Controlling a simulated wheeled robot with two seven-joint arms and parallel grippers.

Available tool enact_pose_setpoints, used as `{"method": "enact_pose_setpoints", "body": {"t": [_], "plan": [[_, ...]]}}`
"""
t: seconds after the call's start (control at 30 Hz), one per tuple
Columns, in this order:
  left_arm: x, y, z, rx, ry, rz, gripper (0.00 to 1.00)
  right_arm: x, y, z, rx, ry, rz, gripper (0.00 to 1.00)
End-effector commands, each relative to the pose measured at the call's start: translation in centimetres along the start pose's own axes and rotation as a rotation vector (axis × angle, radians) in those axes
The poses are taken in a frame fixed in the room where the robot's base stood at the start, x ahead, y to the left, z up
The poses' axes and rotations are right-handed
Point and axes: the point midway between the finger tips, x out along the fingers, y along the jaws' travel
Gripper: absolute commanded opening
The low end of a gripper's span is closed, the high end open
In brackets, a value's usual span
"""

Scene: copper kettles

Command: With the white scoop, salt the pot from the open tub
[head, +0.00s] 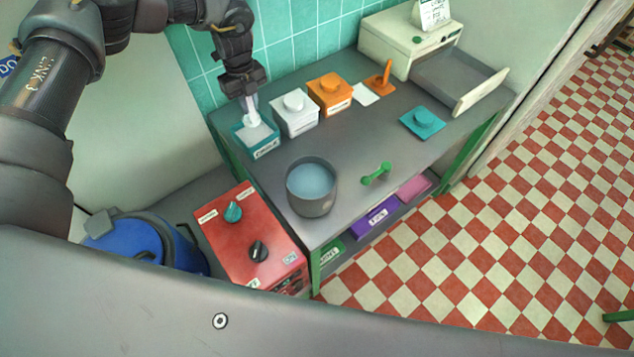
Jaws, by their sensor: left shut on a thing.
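My left gripper (247,99) is at the back left of the table, pointing down over the open teal tub (268,148). It is shut on the white scoop (251,117), whose lower end is in or just above the white contents of the tub; I cannot tell which. The grey pot (313,206) stands near the table's front left and holds bluish liquid. The teal lid (423,122) lies on the right part of the table. My right gripper is not in view.
Closed white (295,122) and orange (331,97) tubs stand right of the teal one. An orange scoop (381,79) and a green scoop-like tool (376,174) are on the table (350,140). A cream box with an open drawer (465,84) is at back right. A red control box (236,265) stands front left.

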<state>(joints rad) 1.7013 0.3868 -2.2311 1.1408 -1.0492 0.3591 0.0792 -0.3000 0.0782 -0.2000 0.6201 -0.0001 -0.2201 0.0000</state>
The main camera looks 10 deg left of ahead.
Motion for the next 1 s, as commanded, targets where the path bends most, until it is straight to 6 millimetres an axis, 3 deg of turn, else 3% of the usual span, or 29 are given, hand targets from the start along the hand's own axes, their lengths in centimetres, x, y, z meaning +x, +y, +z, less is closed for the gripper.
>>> {"method": "enact_pose_setpoints", "body": {"t": [0.27,0.67,1.0], "plan": [[-0.7,-0.2,-1.8,-0.169,0.0,-0.002,0.0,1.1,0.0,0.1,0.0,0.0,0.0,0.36],[-4.8,0.5,-8.7,-0.867,0.0,-0.007,0.0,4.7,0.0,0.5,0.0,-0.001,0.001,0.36],[-8.2,3.4,-13.9,-1.487,0.001,-0.01,0.0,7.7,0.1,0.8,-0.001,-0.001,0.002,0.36]]}}
